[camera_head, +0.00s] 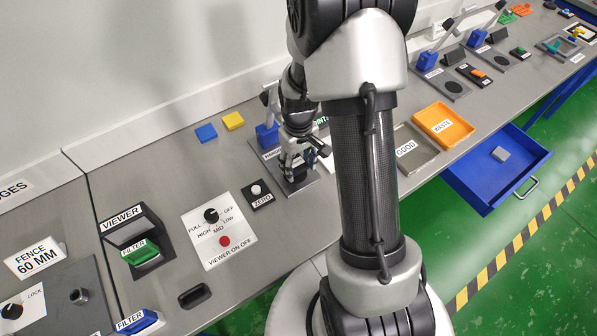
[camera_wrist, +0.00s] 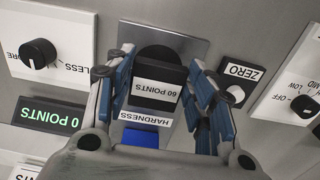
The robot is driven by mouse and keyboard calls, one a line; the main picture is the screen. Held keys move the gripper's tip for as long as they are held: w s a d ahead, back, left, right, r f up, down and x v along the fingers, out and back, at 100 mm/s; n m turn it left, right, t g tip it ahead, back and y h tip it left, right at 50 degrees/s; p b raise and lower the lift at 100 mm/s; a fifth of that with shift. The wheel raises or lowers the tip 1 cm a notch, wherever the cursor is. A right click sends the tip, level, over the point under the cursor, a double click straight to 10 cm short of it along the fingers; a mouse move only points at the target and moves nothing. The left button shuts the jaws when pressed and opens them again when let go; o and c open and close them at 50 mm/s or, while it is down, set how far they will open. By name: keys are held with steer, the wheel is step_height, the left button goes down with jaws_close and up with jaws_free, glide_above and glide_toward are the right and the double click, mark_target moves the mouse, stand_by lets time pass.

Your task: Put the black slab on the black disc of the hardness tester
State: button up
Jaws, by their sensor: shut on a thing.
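The black slab (camera_wrist: 160,72), with a white "60 POINTS" label, sits between the fingers of my gripper (camera_wrist: 158,92) in the wrist view. My gripper is shut on it. The black disc (camera_wrist: 160,51) of the hardness tester shows just past the slab's far edge; the slab hides the rest. The slab is over or at the disc; I cannot tell whether they touch. The tester's grey plate (camera_wrist: 190,46) carries a "HARDNESS" label and a blue part (camera_wrist: 145,137). In the head view my gripper (camera_head: 296,176) is low over the plate, and its fingers largely hide the slab.
A display (camera_wrist: 48,117) reads "0 POINTS". A ZERO button (camera_head: 257,189) is close beside the plate. A viewer panel (camera_head: 219,230) with a knob and red button is nearby. A GOOD tray (camera_head: 432,143) and an orange WASTE tray (camera_head: 444,122) stand to the right, beyond my arm.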

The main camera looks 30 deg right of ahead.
mark_target(298, 168)
steer(key=shift+f+b, duration=0.35)
steer(key=shift+f, duration=1.3)
steer(key=shift+f, duration=0.2)
steer(key=o, duration=1.1)
steer(key=shift+r, duration=0.2)
